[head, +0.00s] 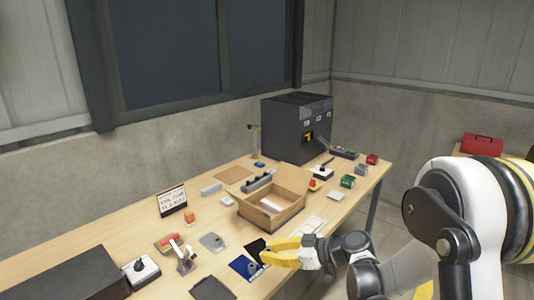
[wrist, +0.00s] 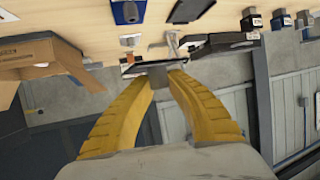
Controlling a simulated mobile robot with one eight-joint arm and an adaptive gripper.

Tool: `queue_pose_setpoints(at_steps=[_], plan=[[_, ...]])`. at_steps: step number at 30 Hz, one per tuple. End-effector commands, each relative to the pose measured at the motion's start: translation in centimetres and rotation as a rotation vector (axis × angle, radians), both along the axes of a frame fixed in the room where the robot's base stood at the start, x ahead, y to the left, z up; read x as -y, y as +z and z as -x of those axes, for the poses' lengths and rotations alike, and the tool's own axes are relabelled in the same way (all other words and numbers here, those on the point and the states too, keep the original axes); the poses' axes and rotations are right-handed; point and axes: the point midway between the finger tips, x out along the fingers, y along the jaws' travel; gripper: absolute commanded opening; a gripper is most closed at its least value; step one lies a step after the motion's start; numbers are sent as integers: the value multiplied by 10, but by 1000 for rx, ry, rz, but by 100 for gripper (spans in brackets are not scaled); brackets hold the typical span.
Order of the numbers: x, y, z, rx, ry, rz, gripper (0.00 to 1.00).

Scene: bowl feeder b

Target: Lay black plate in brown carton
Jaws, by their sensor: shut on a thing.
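The brown carton (head: 290,222) stands open on the bench with its lid flap raised. Something pale lies inside it. My gripper (head: 265,254) is in front of the carton, nearer the bench's front edge. Its yellow fingers are shut on the black plate (head: 254,247), a small dark piece at their tips. In the wrist view my gripper (wrist: 162,76) has the plate (wrist: 135,70) nearly edge-on between its fingertips, with a grey part there too. The carton (wrist: 40,70) shows at the left of the wrist view. The fingers hide part of the plate.
A dark machine (head: 290,130) stands behind the carton. Small green and red boxes lie to the right.

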Motion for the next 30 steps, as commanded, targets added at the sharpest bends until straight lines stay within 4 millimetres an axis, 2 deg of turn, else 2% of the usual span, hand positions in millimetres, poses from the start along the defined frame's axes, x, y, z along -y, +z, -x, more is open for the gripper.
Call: queue_pose_setpoints(at_steps=[1,6,9,13,19,30], plan=[[20,11,0,1,-94,0,0],[94,44,6,2,-442,0,0],[132,59,16,2,-608,0,0],[168,74,30,3,-759,1,0],[191,83,41,2,-861,2,0],[194,84,42,1,-871,0,0]])
